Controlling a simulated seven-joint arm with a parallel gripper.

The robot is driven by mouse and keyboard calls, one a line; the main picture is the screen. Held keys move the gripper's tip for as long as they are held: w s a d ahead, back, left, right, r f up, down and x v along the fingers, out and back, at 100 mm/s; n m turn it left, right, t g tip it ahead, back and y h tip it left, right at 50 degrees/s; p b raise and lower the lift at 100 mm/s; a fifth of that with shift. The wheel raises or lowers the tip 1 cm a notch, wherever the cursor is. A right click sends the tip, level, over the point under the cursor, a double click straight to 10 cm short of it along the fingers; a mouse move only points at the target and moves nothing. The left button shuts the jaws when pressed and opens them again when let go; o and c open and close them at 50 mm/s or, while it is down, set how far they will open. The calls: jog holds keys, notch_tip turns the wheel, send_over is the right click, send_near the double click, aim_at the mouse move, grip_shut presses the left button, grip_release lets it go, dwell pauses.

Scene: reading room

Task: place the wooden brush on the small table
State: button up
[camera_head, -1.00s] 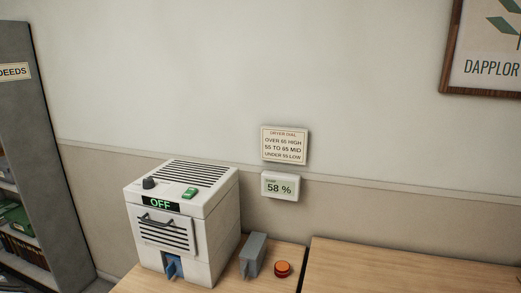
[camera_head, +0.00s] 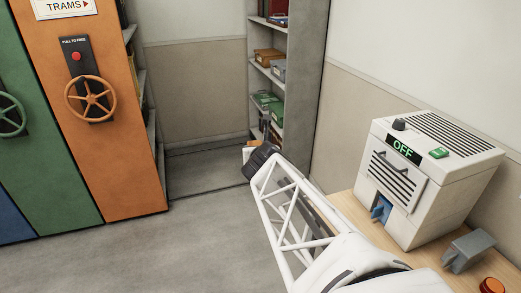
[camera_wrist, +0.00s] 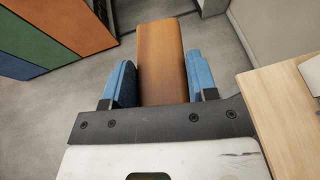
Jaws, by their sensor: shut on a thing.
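In the wrist view, my gripper (camera_wrist: 160,82) has its two blue fingers on either side of a brown wooden block-shaped thing, which looks like the wooden brush (camera_wrist: 161,48). The gripper is shut on it and holds it above the grey floor. Only its smooth wooden top shows; any bristles are hidden. No separate small table can be made out in these frames.
Orange (camera_head: 98,150) and green (camera_head: 45,140) cabinets with handwheels stand left. A grey bookshelf (camera_head: 301,85) stands behind. The floor between is clear.

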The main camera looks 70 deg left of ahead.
jog(key=w+d+f+m+t, duration=0.1)
jog(key=w+d+f, duration=0.5)
jog(key=w+d, duration=0.55)
jog(key=w+d+f, duration=0.5)
jog(key=w+d, duration=0.4)
jog(key=w, duration=0.6)
jog(key=w+d+f, duration=0.2)
jog(key=d, duration=0.7)
jog(key=w+d+f+m+t, duration=0.1)
jog(key=w+d+f, duration=0.2)
jog(key=d, duration=0.6)
jog(key=w+d+f+t, duration=0.1)
jog(key=w+d+f, duration=0.2)
jog(key=d, duration=0.6)
jog(key=shift+d+f+m+h, duration=0.2)
jog(key=shift+d+m+h, duration=0.1)
jog(key=shift+d+h, duration=0.1)
jog(key=shift+w+f, duration=0.1)
jog(key=shift+f, duration=0.15)
jog(key=shift+a+f, duration=0.1)
jog(key=shift+f, duration=3.05)
jog(key=shift+f, duration=0.6)
